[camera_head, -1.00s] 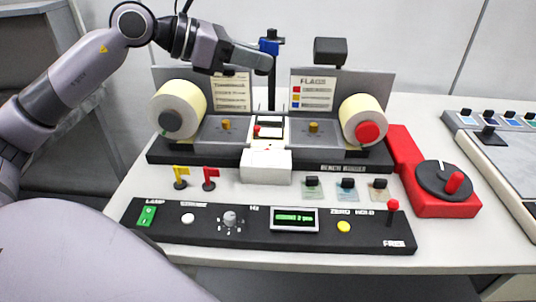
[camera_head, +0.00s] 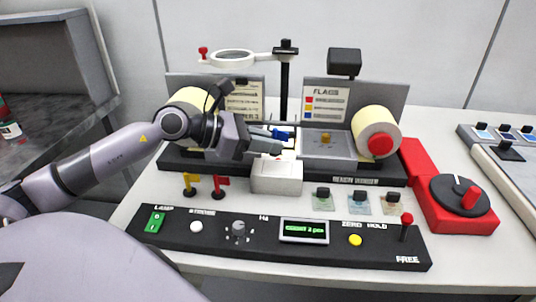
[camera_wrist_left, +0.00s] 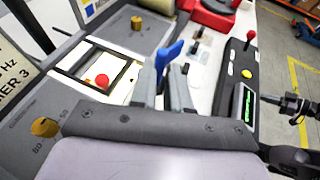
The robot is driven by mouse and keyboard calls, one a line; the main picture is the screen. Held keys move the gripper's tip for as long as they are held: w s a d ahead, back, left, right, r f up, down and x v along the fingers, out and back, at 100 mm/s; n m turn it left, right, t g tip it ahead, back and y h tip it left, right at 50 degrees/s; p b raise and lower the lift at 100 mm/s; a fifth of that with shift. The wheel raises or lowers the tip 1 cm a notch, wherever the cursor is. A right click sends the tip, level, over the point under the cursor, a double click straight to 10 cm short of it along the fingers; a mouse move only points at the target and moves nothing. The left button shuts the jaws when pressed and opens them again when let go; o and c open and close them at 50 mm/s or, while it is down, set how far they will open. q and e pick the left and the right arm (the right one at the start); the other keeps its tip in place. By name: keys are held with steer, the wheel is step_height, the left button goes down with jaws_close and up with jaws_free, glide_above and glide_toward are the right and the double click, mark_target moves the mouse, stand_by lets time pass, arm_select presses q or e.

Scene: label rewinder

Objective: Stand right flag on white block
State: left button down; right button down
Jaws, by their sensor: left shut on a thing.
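The white block (camera_head: 277,178) sits in front of the rewinder, midway along it. My left gripper (camera_head: 275,143) is shut on a blue flag (camera_head: 284,134) and holds it just above and behind the white block. In the left wrist view the blue flag (camera_wrist_left: 170,53) sticks up from between the two fingers (camera_wrist_left: 165,82). The flag's lower end is hidden, and I cannot tell whether it touches anything. A yellow flag (camera_head: 190,184) and a red flag (camera_head: 220,185) stand on the table left of the block.
The rewinder has label rolls at both ends; the right roll (camera_head: 374,128) is clear, the left partly behind my arm. A lens ring (camera_head: 235,58) hangs above. A black control panel (camera_head: 275,240) lies in front, and a red dial unit (camera_head: 455,205) stands at right.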

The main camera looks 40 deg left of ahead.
mark_target(268, 168)
arm_select(q)
step_height(268, 168, down, 3)
steer(key=shift+f, duration=0.2)
steer(key=shift+f, duration=0.15)
steer(key=c, duration=1.1)
jaws_free()
steer(key=shift+b+v, duration=0.35)
steer(key=shift+v, duration=0.9)
steer(key=shift+b+v, duration=0.45)
steer(key=shift+v, duration=4.4)
